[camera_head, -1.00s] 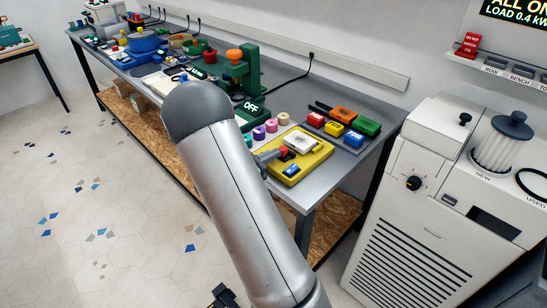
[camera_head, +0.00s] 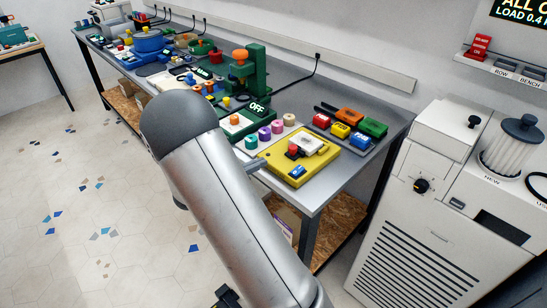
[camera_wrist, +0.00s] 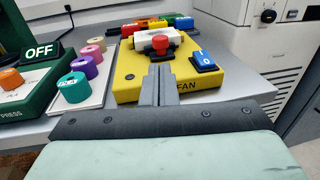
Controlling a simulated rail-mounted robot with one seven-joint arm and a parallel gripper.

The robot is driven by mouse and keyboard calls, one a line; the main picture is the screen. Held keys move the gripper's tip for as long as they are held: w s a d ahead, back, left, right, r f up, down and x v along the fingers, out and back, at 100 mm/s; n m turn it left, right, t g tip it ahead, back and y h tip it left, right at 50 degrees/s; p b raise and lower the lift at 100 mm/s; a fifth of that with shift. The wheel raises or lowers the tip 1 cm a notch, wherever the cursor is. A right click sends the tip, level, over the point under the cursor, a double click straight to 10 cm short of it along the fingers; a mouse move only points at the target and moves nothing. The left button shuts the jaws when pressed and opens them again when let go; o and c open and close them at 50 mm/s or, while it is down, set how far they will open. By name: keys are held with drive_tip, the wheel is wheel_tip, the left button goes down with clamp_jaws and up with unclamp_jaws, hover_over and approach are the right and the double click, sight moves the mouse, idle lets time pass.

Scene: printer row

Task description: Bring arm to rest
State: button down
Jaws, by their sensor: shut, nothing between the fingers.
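My arm (camera_head: 235,220) reaches up across the middle of the head view, its rounded elbow at the top left. My gripper (camera_wrist: 158,78) shows in the wrist view with its two grey fingers together and nothing between them. The fingers point at the near edge of the yellow fan box (camera_wrist: 128,82), in front of its red knob (camera_wrist: 160,42); I cannot tell whether they touch it. In the head view only a grey fingertip (camera_head: 257,163) shows beside the yellow box (camera_head: 270,158); the rest of the gripper is hidden behind the arm.
A green press (camera_head: 249,75) with an OFF sign and a row of coloured spools (camera_head: 264,134) stand left of the box. A white cabinet (camera_head: 425,220) stands right of the bench.

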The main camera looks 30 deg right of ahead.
drive_tip(key=a, duration=0.5)
drive_tip(key=s+a+r+m+g+y, duration=0.1)
drive_tip(key=s+r+m+g+y, duration=0.25)
drive_tip(key=s+m+y, duration=0.95)
drive_tip(key=s+a+r+m+t+y+p, duration=0.1)
drive_tip(key=s+a+m+t+y, duration=0.2)
drive_tip(key=s+a, duration=0.7)
drive_tip(key=shift+s+a+r+m+y+p, duration=0.3)
drive_tip(key=shift+s+m+y, duration=0.15)
drive_tip(key=shift+m+y, duration=0.55)
